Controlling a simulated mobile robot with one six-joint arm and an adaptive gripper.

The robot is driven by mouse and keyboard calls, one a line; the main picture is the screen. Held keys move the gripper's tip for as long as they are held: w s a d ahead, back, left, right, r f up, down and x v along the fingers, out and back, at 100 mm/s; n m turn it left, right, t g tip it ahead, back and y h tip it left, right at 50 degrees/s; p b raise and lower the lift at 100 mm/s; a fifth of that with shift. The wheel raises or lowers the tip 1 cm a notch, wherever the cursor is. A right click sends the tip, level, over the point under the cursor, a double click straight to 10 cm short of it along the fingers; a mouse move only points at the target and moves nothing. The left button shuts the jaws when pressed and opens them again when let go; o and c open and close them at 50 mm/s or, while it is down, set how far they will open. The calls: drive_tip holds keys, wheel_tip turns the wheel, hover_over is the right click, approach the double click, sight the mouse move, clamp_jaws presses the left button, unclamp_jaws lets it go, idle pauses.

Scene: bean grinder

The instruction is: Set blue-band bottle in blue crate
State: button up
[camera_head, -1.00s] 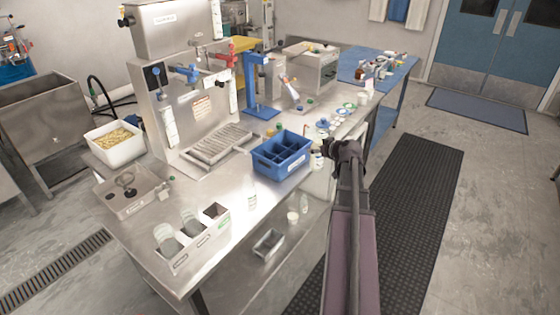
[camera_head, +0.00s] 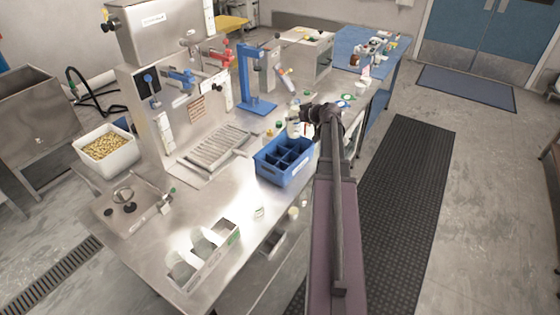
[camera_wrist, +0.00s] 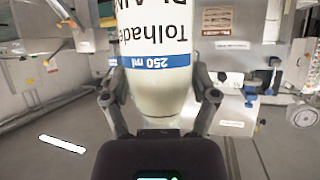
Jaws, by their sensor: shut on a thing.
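In the wrist view my gripper (camera_wrist: 160,110) is shut on a white bottle with a blue band (camera_wrist: 157,60). The bottle appears upside down in that picture, and its far end runs out of frame. In the head view the pale bottle (camera_head: 293,124) shows small at my gripper (camera_head: 308,117), partly hidden by the arm. The blue crate (camera_head: 284,168) stands on the steel counter, in front of and left of my gripper. It has several compartments, and those I can see into look empty. The bottle is behind the crate in the picture, apart from it.
A blue stand (camera_head: 257,104) rises behind the crate. A slatted drain tray (camera_head: 217,148) lies to its left. A steel holder with glass vessels (camera_head: 203,254) sits at the counter's front. Small coloured items lie near my gripper. Bare counter (camera_head: 215,198) lies left of the crate.

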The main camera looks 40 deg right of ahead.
drive_tip(key=shift+f, duration=0.1)
idle(0.3)
drive_tip(key=b, duration=1.4)
hover_over(285, 157)
drive_tip(key=s+d, duration=0.1)
drive_tip(key=s, duration=0.3)
wheel_tip(285, 157, down, 13)
drive_tip(key=shift+w+d+f, duration=0.15)
drive_tip(key=shift+w+d, duration=0.05)
drive_tip(key=shift+w, duration=0.05)
drive_tip(key=shift+f+b, duration=2.05)
drive_tip(key=shift+f, duration=0.2)
drive_tip(key=shift+f, duration=0.1)
drive_tip(key=o, duration=1.2)
drive_tip(key=shift+r, duration=0.2)
